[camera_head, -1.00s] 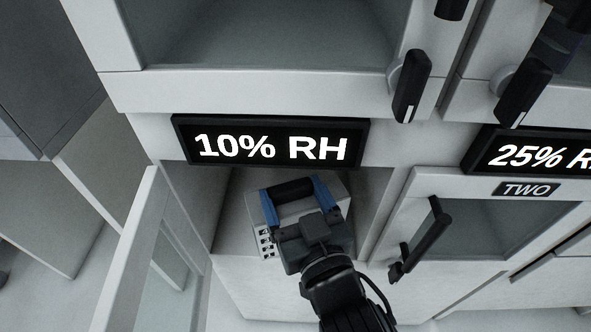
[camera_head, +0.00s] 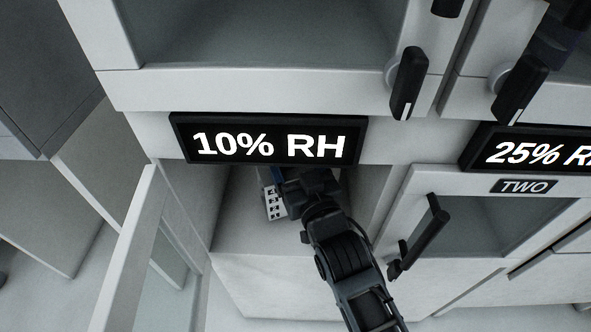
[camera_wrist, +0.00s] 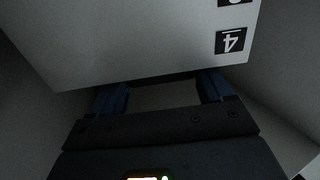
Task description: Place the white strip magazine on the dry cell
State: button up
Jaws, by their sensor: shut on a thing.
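The white strip magazine (camera_head: 273,202) shows in the head view as a pale side with small dark squares, inside the open cell under the 10% RH sign. Its upper part is hidden by the sign and my gripper. In the wrist view its white face (camera_wrist: 130,40) fills the top, with a black "4" tag. My gripper (camera_wrist: 162,95) has blue fingers, shut on the magazine; it shows in the head view (camera_head: 310,185) reaching into the cell. The dry cell (camera_head: 235,239) has a pale floor. I cannot tell whether the magazine touches that floor.
The 10% RH sign (camera_head: 268,138) hangs just above the opening. The cell's door (camera_head: 126,250) stands open at the left. A closed cell marked TWO (camera_head: 500,225) with a black handle is at the right, under the 25% sign (camera_head: 520,152).

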jog(key=shift+f, duration=0.85)
jog(key=shift+w+f, duration=0.2)
jog(key=shift+w, duration=0.05)
jog(key=shift+f, duration=0.15)
jog(key=o, duration=1.8)
jog(key=shift+c, duration=0.2)
